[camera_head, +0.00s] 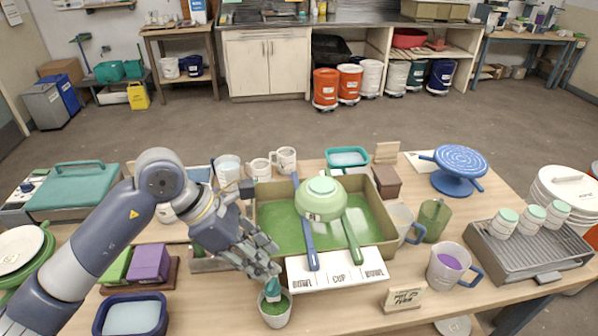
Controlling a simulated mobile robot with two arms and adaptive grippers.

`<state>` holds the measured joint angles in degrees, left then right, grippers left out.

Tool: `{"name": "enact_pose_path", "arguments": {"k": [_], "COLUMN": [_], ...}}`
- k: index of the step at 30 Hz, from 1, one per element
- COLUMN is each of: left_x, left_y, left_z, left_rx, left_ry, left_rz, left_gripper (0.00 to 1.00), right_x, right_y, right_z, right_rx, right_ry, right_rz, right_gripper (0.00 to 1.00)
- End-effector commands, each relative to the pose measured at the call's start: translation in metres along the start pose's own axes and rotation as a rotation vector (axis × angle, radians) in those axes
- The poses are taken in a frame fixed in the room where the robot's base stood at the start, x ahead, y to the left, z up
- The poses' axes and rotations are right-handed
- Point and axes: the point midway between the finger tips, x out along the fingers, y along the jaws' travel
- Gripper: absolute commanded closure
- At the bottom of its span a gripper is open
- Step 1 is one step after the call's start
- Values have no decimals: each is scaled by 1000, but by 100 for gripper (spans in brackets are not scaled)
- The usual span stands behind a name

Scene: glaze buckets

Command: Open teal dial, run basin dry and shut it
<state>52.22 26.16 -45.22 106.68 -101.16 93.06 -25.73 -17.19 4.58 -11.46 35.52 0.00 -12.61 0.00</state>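The basin (385,222) is a tan tray with green liquid across its floor, in the middle of the table. A small teal dial (272,289) shows low in front of the basin's left part. A white cup (275,319) with green inside stands directly below the dial. My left gripper (264,268) reaches in from the left, with its fingertips at the top of the teal dial. The fingers partly hide the dial, and I cannot tell whether they are closed on it. The dial's turn position and any running stream are not clear. My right gripper is not in view.
A pale green bowl (322,197) and long-handled tools rest over the basin. A labelled white board (338,272) stands in front. Mugs, a purple-filled jug (452,266) and a grey rack (526,246) crowd the right; a navy tray (130,316) lies front left.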

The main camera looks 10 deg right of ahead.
Motion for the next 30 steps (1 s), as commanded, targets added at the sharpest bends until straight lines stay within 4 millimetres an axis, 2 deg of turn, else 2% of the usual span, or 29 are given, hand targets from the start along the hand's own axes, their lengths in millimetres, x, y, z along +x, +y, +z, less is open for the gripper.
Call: {"name": "enact_pose_path", "arguments": {"k": [7, 14, 20, 24, 30], "left_x": [10, 5, -10, -28, -58], "left_y": [-22, -40, -52, -57, -57], "left_z": [44, 87, 121, 143, 164], "left_rx": [-38, -98, -177, -251, -376], "left_ry": [-228, -456, -668, -826, -1043], "left_rz": [-59, -116, -170, -211, -267], "left_gripper": [70, 70, 70, 70, 70], "right_x": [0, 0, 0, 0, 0], "right_y": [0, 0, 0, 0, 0], "right_z": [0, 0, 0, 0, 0], "right_rx": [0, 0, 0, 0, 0], "right_ry": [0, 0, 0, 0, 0], "right_rz": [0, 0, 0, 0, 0], "right_gripper": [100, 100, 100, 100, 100]}}
